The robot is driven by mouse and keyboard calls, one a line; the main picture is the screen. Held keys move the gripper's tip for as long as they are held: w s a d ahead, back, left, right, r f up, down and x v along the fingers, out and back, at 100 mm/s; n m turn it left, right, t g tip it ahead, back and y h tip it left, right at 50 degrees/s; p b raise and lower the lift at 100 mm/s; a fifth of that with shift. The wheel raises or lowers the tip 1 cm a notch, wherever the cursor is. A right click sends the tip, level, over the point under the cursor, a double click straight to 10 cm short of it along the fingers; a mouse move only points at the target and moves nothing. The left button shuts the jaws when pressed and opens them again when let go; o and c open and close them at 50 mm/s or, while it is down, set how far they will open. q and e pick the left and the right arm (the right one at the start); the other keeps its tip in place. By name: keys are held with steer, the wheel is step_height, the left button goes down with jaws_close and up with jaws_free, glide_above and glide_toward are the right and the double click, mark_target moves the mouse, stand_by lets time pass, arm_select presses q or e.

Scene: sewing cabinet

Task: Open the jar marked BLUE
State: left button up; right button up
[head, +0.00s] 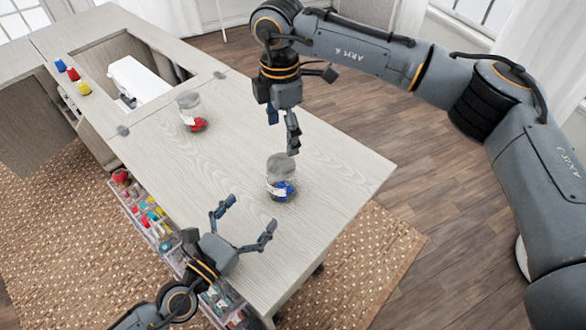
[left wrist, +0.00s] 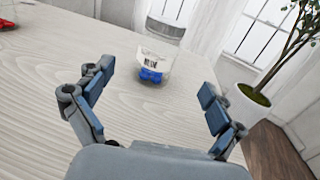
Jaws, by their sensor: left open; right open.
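The jar with blue contents (head: 283,188) stands upright on the pale wooden tabletop (head: 330,190), with a grey lid (head: 281,163) on it. In the left wrist view the jar (left wrist: 152,70) has a white label with dark lettering, too small to read surely, and shows between and beyond my fingertips. My left gripper (head: 246,218) is open and empty, low and to the left of the jar in the head view, apart from it. My right gripper (head: 283,128) is open and empty, fingers pointing down, above the lid in the picture; the exact gap is unclear.
A similar jar with red contents (head: 192,115) stands farther back on the table. A white sewing machine (head: 138,80) sits in the cabinet opening. Three small spools, including a yellow one (head: 83,88), stand at the far left. Open trays of sewing supplies (head: 150,218) run along the left side.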

mark_target(282, 163)
arm_select(q)
steer(key=shift+w+r, duration=0.15)
arm_select(e)
steer(key=shift+s+a+r, duration=0.15)
steer(key=shift+s+a, duration=0.05)
steer(key=shift+s, duration=0.1)
arm_select(q)
steer(key=shift+w+d+r, duration=0.1)
steer(key=shift+w+d, duration=0.1)
arm_select(e)
steer(key=shift+s+a+r, duration=0.1)
steer(key=shift+s+a, duration=0.1)
steer(key=shift+s, duration=0.05)
arm_select(q)
steer(key=x, duration=1.2)
arm_select(e)
steer(key=shift+w+d, duration=0.1)
steer(key=shift+w, duration=0.05)
arm_select(q)
jaws_close()
arm_select(e)
steer(key=m, duration=0.4)
steer(key=shift+f, duration=0.45)
step_height(282, 163, down, 7)
steer(key=shift+f, duration=0.15)
